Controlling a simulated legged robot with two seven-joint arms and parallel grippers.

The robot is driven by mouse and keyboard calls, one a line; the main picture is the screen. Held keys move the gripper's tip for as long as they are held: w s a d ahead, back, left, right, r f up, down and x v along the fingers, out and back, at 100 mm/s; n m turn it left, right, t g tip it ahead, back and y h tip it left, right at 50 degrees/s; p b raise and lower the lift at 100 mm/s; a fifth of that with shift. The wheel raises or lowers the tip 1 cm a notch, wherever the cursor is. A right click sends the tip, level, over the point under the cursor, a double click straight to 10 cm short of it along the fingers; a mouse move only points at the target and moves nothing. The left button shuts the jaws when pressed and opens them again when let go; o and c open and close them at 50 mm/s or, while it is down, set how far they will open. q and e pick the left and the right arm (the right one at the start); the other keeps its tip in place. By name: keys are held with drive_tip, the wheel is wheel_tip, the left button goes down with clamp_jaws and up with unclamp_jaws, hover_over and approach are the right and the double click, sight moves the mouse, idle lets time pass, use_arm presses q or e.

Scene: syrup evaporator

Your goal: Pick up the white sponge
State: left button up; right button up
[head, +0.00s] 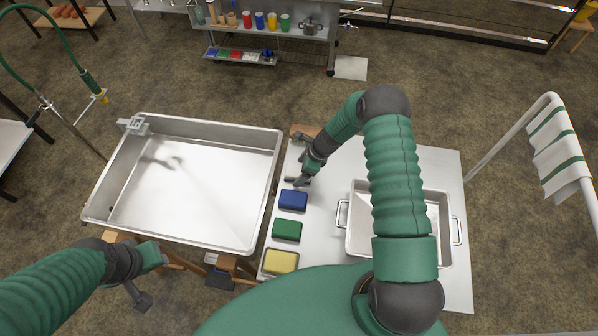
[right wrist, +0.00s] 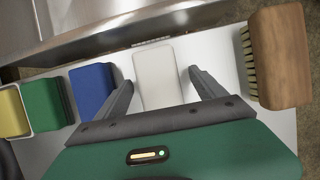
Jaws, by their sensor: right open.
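The white sponge (right wrist: 157,78) lies on the white table between the two fingers of my right gripper (right wrist: 160,88) in the right wrist view. The fingers are open, with a gap on each side of the sponge. In the head view my right gripper (head: 298,181) is over the table's left part, just beyond the blue sponge, and it hides the white sponge there. My left gripper (head: 141,298) is at the lower left of the head view, away from the sponges; its fingers are too small to judge.
A blue sponge (head: 293,200), a green sponge (head: 287,230) and a yellow sponge (head: 281,262) line the table's left edge. A wooden brush (right wrist: 279,57) lies right of the white sponge in the wrist view. A large steel pan (head: 190,190) stands left; a handled tray (head: 363,248) sits right.

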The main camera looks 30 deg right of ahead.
drive_tip(key=shift+d+f, duration=0.1)
drive_tip(key=c, duration=0.3)
drive_tip(key=shift+a, duration=0.3)
drive_tip(key=c, duration=1.1)
drive_tip(key=shift+o, duration=0.2)
drive_tip(key=shift+d+r, duration=0.15)
drive_tip(key=shift+r, duration=0.15)
wheel_tip(320, 180, up, 10)
drive_tip(key=b, duration=0.1)
drive_tip(key=shift+f, duration=0.15)
